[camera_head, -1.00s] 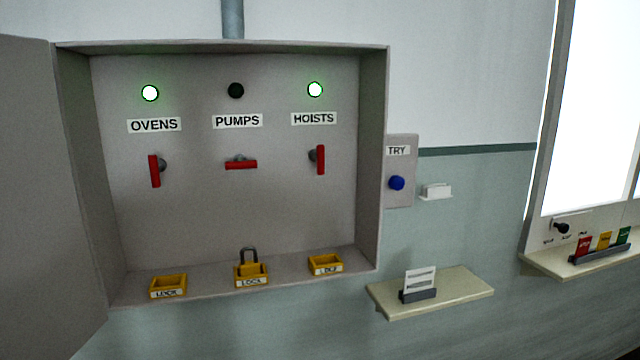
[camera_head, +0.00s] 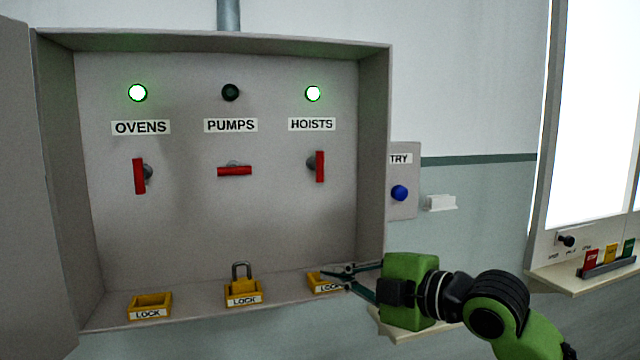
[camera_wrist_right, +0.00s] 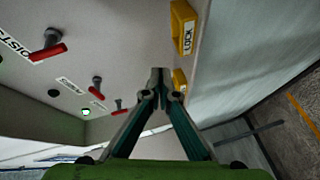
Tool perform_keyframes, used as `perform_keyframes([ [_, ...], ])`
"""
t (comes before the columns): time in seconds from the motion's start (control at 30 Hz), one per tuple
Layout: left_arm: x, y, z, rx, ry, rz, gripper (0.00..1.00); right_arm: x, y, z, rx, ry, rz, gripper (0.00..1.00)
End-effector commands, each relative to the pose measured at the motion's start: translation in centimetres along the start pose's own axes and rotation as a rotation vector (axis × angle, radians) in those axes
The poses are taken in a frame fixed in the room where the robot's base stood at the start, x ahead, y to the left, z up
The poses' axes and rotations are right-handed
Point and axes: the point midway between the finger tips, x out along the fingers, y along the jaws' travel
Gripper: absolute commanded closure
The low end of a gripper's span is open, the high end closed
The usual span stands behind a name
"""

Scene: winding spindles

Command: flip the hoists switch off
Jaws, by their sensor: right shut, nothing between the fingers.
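The hoists switch (camera_head: 320,166) is a red handle standing vertical under the HOISTS label (camera_head: 312,125) in the head view, and the round lamp (camera_head: 313,93) above it glows green-white. In the wrist view the hoists switch (camera_wrist_right: 48,52) shows at upper left beside its partly cut-off label. My right gripper (camera_head: 326,279) is shut and empty, low at the cabinet's right side, in front of the right yellow lock tray (camera_head: 318,284). It is below the hoists switch and apart from it. In the wrist view its fingertips (camera_wrist_right: 158,72) meet. My left gripper is not in view.
The ovens switch (camera_head: 139,176) is vertical with its lamp lit; the pumps switch (camera_head: 234,171) is horizontal with its lamp dark. A yellow padlock (camera_head: 242,287) stands on the cabinet floor. A TRY box with a blue button (camera_head: 399,193) is right of the cabinet; the open door is left.

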Motion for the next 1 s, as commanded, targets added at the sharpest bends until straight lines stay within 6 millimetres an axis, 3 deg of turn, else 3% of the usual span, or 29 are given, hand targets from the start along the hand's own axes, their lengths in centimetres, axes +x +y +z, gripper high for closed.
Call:
perform_keyframes([
  [0.03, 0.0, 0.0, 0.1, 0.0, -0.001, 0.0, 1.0, -0.4, 2.4, -0.4, -0.049, 0.01, 0.027, 1.0],
  [0.2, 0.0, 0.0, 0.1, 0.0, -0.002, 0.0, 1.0, -1.9, 8.7, -1.8, -0.189, 0.043, 0.103, 1.0],
  [0.4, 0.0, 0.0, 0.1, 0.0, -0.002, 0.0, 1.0, -3.2, 12.8, -2.9, -0.277, 0.059, 0.156, 1.0],
  [0.83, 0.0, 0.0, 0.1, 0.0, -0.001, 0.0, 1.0, -3.5, 13.6, -3.2, -0.292, 0.064, 0.168, 1.0],
  [1.0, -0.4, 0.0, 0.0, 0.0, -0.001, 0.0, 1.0, -2.5, 13.9, -3.4, -0.291, 0.066, 0.168, 1.0],
])
